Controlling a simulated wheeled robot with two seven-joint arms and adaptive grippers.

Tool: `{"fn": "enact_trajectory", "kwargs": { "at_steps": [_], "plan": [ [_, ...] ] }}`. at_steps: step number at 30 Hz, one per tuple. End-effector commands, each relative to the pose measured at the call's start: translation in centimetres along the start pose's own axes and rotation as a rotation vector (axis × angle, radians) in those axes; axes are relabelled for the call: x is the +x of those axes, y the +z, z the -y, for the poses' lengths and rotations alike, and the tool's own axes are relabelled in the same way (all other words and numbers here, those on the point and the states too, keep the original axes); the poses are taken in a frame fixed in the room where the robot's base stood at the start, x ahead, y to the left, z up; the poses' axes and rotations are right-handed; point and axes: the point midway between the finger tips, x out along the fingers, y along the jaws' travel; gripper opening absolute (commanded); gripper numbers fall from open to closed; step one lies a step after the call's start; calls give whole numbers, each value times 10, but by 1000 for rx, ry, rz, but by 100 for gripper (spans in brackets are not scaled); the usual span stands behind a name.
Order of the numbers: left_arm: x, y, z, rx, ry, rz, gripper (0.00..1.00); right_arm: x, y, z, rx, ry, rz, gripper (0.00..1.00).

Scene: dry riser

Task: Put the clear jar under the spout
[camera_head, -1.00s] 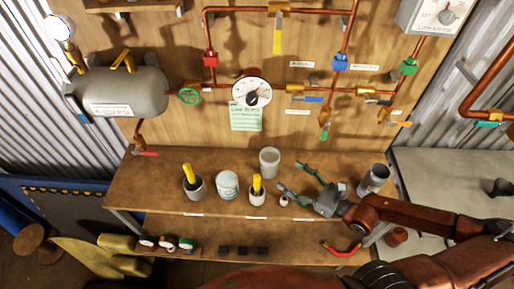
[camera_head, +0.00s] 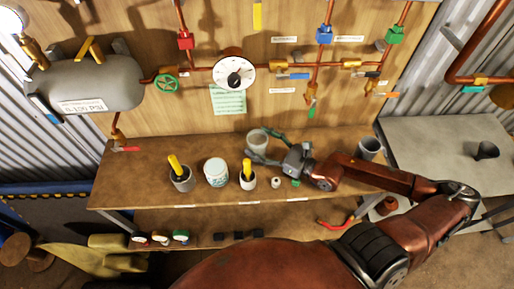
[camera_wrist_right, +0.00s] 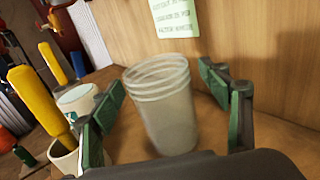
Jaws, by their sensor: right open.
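The clear jar (camera_head: 257,141) stands upright on the wooden bench against the back board. In the right wrist view the ribbed, translucent jar (camera_wrist_right: 163,108) is between the two green-padded fingers. My right gripper (camera_head: 263,146) is open, with one finger on each side of the jar. In the wrist view a gap shows between each finger and the jar. A short pipe with a green lever (camera_head: 311,106) points down from the pipework, to the right of the jar; it looks like the spout. My left gripper is not in view.
Two cups with yellow-handled tools (camera_head: 182,180) (camera_head: 248,180) and a white tub (camera_head: 216,172) stand left of my right gripper. A small white item (camera_head: 275,183) lies in front of it. A grey cup (camera_head: 370,148) stands at the bench's right end, behind my forearm.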

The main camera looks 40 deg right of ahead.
Motion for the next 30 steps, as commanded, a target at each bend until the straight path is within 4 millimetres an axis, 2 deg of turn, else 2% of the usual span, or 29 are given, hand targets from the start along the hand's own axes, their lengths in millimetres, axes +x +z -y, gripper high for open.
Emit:
{"fn": "enact_trajectory", "kwargs": {
  "at_steps": [3,12,30],
  "plan": [
    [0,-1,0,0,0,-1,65,9,0,0,0,0,1,70],
    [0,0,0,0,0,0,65,11,0,0,0,1,-1,69],
    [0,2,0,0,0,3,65,11,0,0,0,1,-1,28]
  ]
}}
